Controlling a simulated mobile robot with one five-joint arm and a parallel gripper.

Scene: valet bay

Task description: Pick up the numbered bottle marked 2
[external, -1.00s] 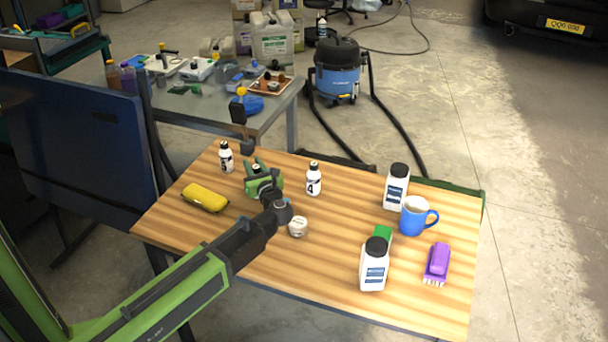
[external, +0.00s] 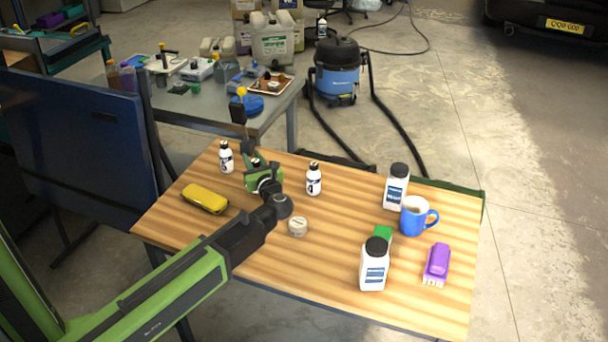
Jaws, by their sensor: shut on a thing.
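My gripper (external: 256,164) is over the back left part of the wooden table, with its green jaws shut on a small bottle. Only the dark cap (external: 255,160) of that bottle shows between the jaws; its label and number are hidden. A small white bottle (external: 226,159) with a black cap stands upright to the left of my gripper. A similar white bottle (external: 313,181) stands upright to the right of it. The numbers on both are too small to read surely.
On the wooden table (external: 330,245) are a yellow case (external: 205,199), a small round tin (external: 298,227), two larger white bottles (external: 396,190) (external: 374,268), a green block (external: 383,235), a blue mug (external: 414,219) and a purple brush (external: 438,262). A cluttered grey table (external: 272,119) stands behind.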

